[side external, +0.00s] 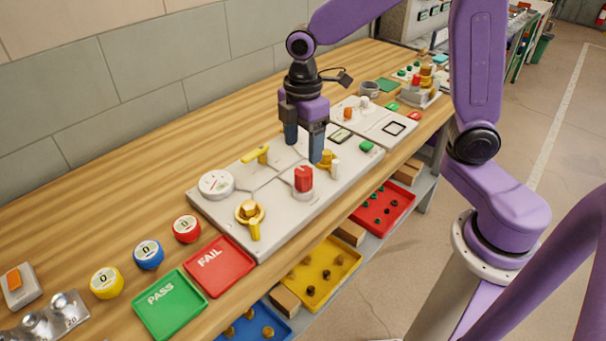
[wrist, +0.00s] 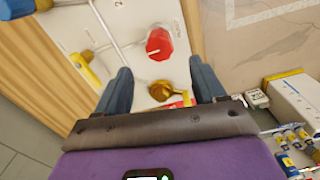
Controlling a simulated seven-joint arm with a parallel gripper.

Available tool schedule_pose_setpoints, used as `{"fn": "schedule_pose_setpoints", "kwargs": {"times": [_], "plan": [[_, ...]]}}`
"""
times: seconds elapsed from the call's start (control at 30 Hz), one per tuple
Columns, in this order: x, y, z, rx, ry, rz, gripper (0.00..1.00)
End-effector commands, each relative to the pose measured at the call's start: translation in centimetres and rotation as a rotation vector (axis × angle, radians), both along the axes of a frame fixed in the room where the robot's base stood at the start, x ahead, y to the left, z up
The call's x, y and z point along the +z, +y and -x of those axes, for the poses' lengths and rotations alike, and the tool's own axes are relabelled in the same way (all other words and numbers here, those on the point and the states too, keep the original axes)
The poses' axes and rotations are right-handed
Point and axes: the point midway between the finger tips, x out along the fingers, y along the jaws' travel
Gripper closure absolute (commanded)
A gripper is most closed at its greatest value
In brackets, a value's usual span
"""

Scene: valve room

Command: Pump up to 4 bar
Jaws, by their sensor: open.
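A light panel (side external: 284,215) lies on the wooden bench. It bears a round white dial (side external: 215,184), a red knob (side external: 303,180) on a white base, a yellow lever (side external: 257,155), a brass valve with a yellow handle (side external: 250,213) and a brass-yellow fitting (side external: 327,160). My gripper (side external: 304,152) is open, pointing down over the panel's far right part, with one finger close to the brass-yellow fitting. In the wrist view the red knob (wrist: 158,43) and a brass knob (wrist: 160,90) lie between the open fingers (wrist: 160,66). The dial's reading is too small to tell.
A green PASS tray (side external: 170,306) and red FAIL tray (side external: 218,266) lie at the panel's near left, beside yellow, blue and red round pieces. A second panel (side external: 385,125) adjoins at the right. Coloured bins with parts stand below the bench edge. The bench behind the panel is clear.

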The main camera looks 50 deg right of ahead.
Motion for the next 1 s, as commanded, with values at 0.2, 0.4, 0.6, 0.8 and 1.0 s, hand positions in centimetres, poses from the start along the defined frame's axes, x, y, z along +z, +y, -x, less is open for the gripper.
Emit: {"fn": "schedule_pose_setpoints", "kwargs": {"times": [0.2,0.4,0.6,0.8,1.0], "plan": [[-4.3,-0.1,0.1,-0.001,0.006,0.003,0.3],[-7.2,-0.1,0.0,0.0,0.003,0.002,0.3],[-8.7,0.0,0.0,0.0,0.001,0.001,0.3],[-9.0,0.0,0.0,0.0,-0.001,-0.001,0.3],[-9.0,0.0,0.0,-0.001,-0.001,0.0,0.47]]}}
